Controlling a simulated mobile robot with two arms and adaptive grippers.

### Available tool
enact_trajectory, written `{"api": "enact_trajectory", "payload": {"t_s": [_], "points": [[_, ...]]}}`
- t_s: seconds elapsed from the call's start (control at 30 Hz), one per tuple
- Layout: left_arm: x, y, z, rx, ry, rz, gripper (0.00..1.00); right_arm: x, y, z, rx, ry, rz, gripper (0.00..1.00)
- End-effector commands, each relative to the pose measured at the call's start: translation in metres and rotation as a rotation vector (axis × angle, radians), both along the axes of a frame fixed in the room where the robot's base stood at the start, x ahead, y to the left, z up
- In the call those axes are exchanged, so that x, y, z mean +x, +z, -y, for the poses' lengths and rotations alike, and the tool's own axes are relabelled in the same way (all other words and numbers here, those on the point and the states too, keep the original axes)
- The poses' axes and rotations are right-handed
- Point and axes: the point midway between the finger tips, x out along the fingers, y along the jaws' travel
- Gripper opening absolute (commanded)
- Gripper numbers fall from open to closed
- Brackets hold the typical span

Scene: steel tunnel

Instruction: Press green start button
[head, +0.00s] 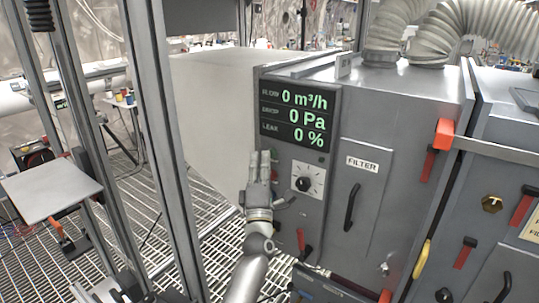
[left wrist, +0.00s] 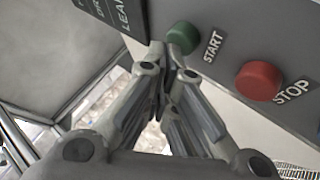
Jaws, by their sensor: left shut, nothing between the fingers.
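The green start button (left wrist: 183,38), labelled START, sits on a grey panel in the left wrist view. The red stop button (left wrist: 259,81), labelled STOP, is to its right and lower. My left gripper (left wrist: 168,52) is shut and empty, its fingertips right at the green button's lower left edge. I cannot tell whether they touch it. In the head view my left gripper (head: 263,158) points up in front of the cabinet's control panel, below the display (head: 300,115) and left of the dial (head: 304,184). My right gripper is not in view.
The display reads 0 m³/h, 0 Pa and 0 %. A FILTER door (head: 361,190) with a black handle is to the right of the panel. A metal upright (head: 162,140) stands left of my arm. Grating floor (head: 212,215) shows between them.

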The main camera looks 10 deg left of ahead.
Motion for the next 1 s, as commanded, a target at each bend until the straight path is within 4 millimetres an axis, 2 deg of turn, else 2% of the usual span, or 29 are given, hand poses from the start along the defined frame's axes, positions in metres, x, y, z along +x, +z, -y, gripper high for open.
{"api": "enact_trajectory", "payload": {"t_s": [1.0], "points": [[0.0088,0.0004,0.0036,0.0,-0.001,-0.001,0.0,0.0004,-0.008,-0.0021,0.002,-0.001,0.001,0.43]]}}
